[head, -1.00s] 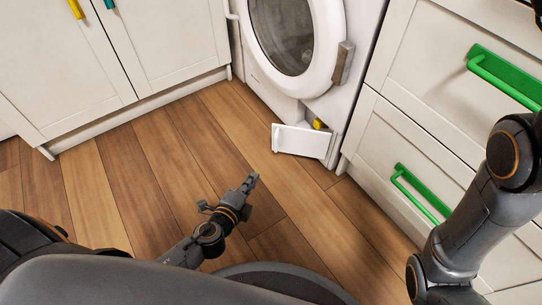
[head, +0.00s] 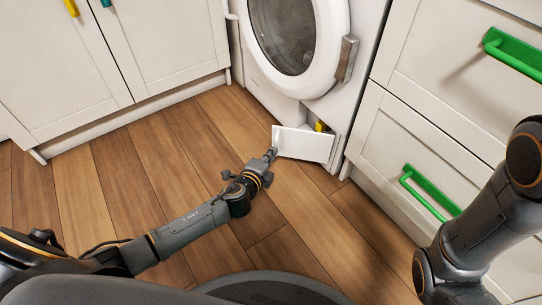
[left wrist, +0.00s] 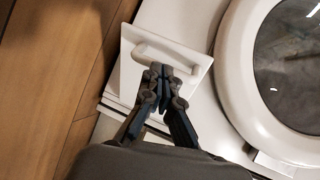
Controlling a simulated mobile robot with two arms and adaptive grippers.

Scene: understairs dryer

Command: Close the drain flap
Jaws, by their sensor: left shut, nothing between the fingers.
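The drain flap (head: 304,145) is a white panel at the bottom right of the white dryer (head: 262,78). It stands open, tilted out over the floor, with a yellow part (head: 320,126) showing in the recess behind it. My left gripper (head: 271,154) is shut and empty, with its tips at the left end of the flap. In the left wrist view the flap (left wrist: 192,55) has a raised white handle (left wrist: 160,56), and my left gripper (left wrist: 161,72) reaches over the flap with its fingertips at this handle. I cannot tell whether they touch. My right gripper is out of view.
White drawers with green handles (head: 430,190) stand close on the right of the flap. White cupboards (head: 165,45) are at the back left. The wooden floor (head: 150,165) in front of the dryer is clear.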

